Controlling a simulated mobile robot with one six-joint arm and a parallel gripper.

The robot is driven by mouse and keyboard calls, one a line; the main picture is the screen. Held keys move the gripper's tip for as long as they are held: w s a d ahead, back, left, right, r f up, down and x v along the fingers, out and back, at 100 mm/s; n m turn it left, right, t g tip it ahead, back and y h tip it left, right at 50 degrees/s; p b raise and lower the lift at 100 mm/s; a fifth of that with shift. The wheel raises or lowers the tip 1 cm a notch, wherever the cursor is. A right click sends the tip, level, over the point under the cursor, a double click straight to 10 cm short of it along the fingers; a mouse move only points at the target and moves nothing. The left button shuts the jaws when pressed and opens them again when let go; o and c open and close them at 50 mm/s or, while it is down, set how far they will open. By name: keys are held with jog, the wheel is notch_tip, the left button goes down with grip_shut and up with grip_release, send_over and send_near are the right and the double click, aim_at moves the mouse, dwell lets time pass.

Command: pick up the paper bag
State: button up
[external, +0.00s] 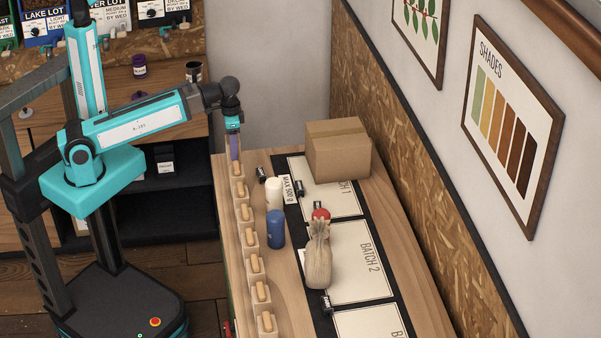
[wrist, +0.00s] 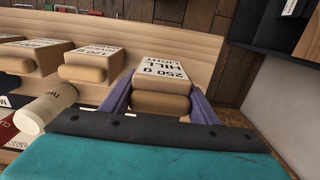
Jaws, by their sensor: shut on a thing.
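A tan paper bag (wrist: 162,76) with a rolled top and a printed label reading 250 g is between the purple fingers of my gripper (wrist: 160,103) in the wrist view. My gripper is shut on it, one finger on each side. In the external view my gripper (external: 236,155) points down at the far end of the row, over the farthest bag (external: 239,189). The bag is upright, and I cannot tell whether it touches the table. Similar bags stand in a row along the table's left edge; the nearest to the held one (wrist: 92,66) shows in the wrist view.
A white cylinder (external: 274,192) and a blue cylinder (external: 276,230) stand right of the row. A wall bounds the table's right side.

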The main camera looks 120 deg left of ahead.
jog(key=shift+r+b, duration=0.5)
jog(key=shift+r, duration=1.9)
